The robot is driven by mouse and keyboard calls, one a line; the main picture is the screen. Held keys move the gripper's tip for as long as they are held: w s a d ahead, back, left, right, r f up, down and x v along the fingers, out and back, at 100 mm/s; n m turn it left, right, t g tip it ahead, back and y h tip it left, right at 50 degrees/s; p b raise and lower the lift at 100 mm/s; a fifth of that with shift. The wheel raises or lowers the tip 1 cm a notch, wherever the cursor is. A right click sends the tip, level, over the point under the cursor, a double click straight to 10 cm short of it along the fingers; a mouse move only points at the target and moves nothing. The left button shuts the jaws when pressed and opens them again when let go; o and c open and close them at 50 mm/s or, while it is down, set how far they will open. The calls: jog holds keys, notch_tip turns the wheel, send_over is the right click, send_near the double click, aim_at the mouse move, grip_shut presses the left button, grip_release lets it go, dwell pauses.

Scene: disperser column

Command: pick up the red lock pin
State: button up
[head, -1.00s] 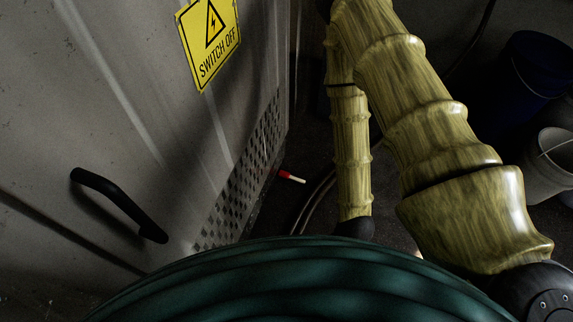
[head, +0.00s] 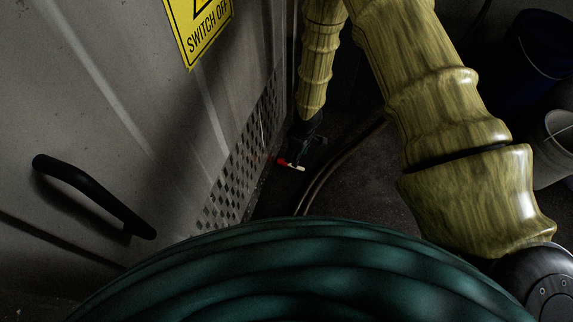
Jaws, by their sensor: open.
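The red lock pin (head: 283,162) lies on the dark floor close to the foot of the grey cabinet, in the middle of the head view. Its red end points left toward the cabinet and its pale end points right. My gripper (head: 304,154) is dark and small in the shadow at the end of my arm. It is open, just above or beside the pin. I cannot tell whether the fingers touch the pin or stand around it. The fingertips are hard to make out against the dark floor.
The grey cabinet (head: 110,110) with a perforated grille (head: 240,150) and a black handle (head: 95,195) fills the left. A hose or cable (head: 335,165) lies on the floor right of the pin. A dark blue bucket (head: 535,65) and a grey bucket (head: 553,150) stand at right.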

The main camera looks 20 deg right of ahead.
jog(key=w, duration=0.1)
jog(key=b, duration=0.3)
send_over(290, 165)
jog(key=d, duration=0.1)
jog(key=f, duration=0.3)
jog(key=s+f, duration=0.1)
jog(key=f, duration=0.1)
jog(key=shift+d+f, duration=0.15)
jog(key=shift+f, duration=0.1)
jog(key=f+b, duration=0.2)
jog(key=f, duration=0.1)
jog(key=w+a+f+b, duration=0.1)
jog(key=f+b, duration=0.1)
grip_shut()
jog(key=shift+r, duration=0.1)
